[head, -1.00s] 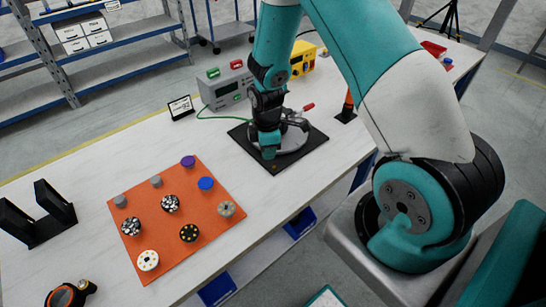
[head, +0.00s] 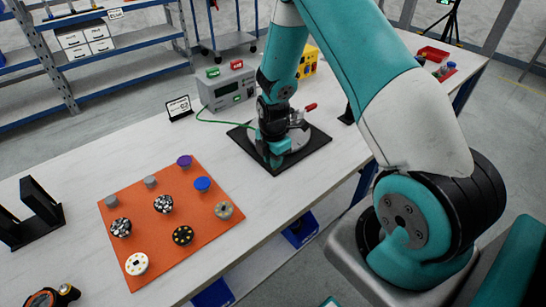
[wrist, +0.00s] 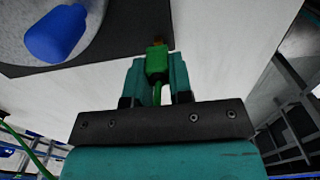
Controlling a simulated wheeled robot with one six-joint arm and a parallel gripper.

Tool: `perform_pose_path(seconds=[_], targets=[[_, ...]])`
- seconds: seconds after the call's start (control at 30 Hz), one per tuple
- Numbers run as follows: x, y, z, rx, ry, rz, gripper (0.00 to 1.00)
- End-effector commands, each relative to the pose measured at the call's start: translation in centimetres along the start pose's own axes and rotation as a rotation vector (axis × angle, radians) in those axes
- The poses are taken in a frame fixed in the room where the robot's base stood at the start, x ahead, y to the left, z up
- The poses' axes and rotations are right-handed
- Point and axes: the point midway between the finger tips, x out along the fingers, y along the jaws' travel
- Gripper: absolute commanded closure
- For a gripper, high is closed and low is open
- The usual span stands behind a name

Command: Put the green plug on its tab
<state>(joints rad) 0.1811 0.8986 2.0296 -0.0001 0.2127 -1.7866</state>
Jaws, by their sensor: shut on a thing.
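The green plug (wrist: 157,62) is between the two teal fingers of my gripper (wrist: 158,75), which is shut on it. A green lead loops back from the plug. A small orange-brown tab (wrist: 157,42) shows at the plug's far end, by the edge of the black board (wrist: 120,44). Whether the plug is on the tab or just short of it, I cannot tell. In the head view my gripper (head: 272,158) is low over the near part of the black board (head: 290,168), and hides the plug and tab there.
A round grey fixture with a red handle (head: 310,107) sits on the board. A blue part (wrist: 55,35) shows close by in the wrist view. A grey instrument box (head: 228,88) stands behind with the green lead. An orange mat (head: 205,225) with several knobs lies left.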

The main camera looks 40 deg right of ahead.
Motion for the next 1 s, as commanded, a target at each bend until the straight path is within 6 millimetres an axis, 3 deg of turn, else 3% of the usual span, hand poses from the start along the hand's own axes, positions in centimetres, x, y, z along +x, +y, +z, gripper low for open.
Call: perform_pose_path(seconds=[0.2,1.0], targets=[[1.52,0.00,-0.01,0.000,0.000,-0.001,1.00],[1.57,-0.01,0.08,0.001,0.000,0.000,1.00]])
